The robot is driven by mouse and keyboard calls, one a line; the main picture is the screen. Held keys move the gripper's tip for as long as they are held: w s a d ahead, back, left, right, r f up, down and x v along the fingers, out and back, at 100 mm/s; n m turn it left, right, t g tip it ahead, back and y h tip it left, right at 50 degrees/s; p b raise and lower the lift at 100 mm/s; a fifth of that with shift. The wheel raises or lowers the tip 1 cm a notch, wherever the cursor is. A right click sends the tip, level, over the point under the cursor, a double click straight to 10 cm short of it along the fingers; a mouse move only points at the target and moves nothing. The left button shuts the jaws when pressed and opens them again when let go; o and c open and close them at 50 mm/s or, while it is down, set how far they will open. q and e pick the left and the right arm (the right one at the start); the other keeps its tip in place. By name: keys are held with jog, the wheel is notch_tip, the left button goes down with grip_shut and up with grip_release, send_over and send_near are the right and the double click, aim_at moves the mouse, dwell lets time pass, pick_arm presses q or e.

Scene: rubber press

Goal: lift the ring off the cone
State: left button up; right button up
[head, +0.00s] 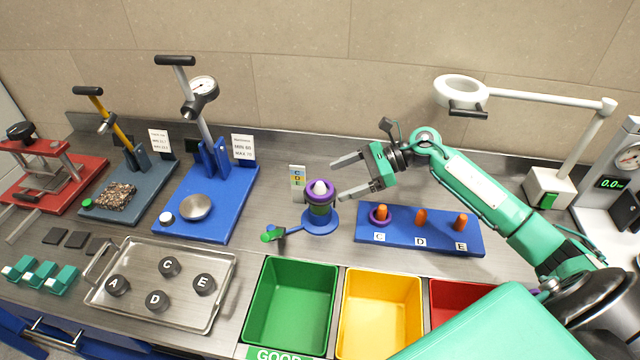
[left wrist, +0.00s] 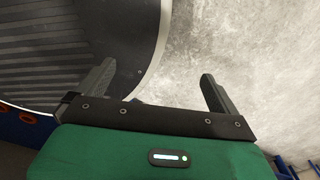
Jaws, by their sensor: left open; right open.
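A purple ring (head: 319,197) sits around a pale-tipped cone (head: 320,186) on a round blue stand (head: 320,222) near the middle of the bench in the head view. My right gripper (head: 336,178) is open, with its two fingers pointing left, just right of the ring and cone. No contact between fingers and ring can be made out. My left gripper (left wrist: 160,82) is open and empty in the left wrist view, over a grey floor and a dark ribbed surface. It is not in the head view.
A blue board (head: 420,236) with orange pegs marked C, D and E stands right of the stand; another purple ring is around peg C. Green (head: 247,310), yellow (head: 348,310) and red bins are in front. A blue press (head: 235,225) and a metal tray (head: 185,322) are left. A lamp (head: 462,90) hangs behind.

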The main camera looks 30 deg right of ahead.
aim_at(330, 187)
jog(key=p+x, duration=0.2)
jog(key=x, duration=0.1)
jog(key=shift+w+f, duration=0.1)
jog(key=shift+w, duration=0.15)
jog(key=shift+w+a+f, duration=0.1)
jog(key=shift+a+f, duration=0.2)
jog(key=shift+a, duration=0.15)
jog(key=c, duration=1.1)
pick_arm(q)
jog(key=r, duration=0.1)
jog(key=w+r, duration=0.1)
jog(key=shift+d+r, duration=0.25)
jog(key=shift+r, duration=0.1)
pick_arm(e)
jog(key=shift+c, duration=0.2)
jog(key=shift+r, duration=0.55)
pick_arm(q)
notch_tip(330, 187, down, 5)
jog(key=b, duration=0.5)
jog(key=shift+f, duration=0.2)
pick_arm(e)
notch_tip(330, 187, up, 19)
